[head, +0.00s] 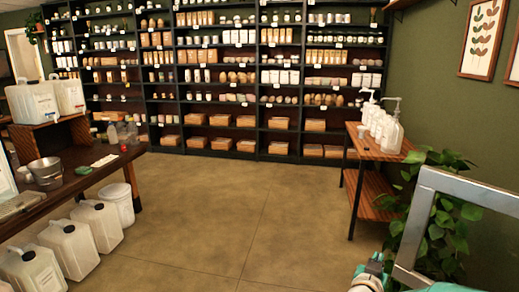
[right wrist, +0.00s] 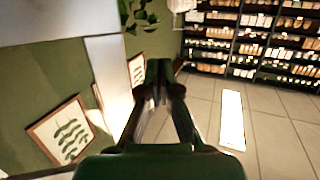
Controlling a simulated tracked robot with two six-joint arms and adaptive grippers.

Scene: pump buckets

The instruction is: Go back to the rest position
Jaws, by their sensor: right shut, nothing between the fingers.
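My right gripper (right wrist: 160,80) is shut and empty in the right wrist view, its dark fingers meeting at the tips. It is held in the air, away from any object. In the head view, teal and grey parts of my right arm (head: 372,274) show at the bottom right edge. My left gripper is not in view. White pump bottles (head: 391,136) stand on the wooden side table (head: 377,150) at the right. A metal bucket (head: 47,173) stands on the dark wooden table (head: 98,176) at the left.
A leafy plant (head: 443,232) stands close to my right arm, by the green wall (head: 421,60). White jugs (head: 70,248) and a white tub (head: 117,205) line the floor at left. Stocked shelves (head: 220,75) fill the back. The middle floor (head: 235,215) is clear.

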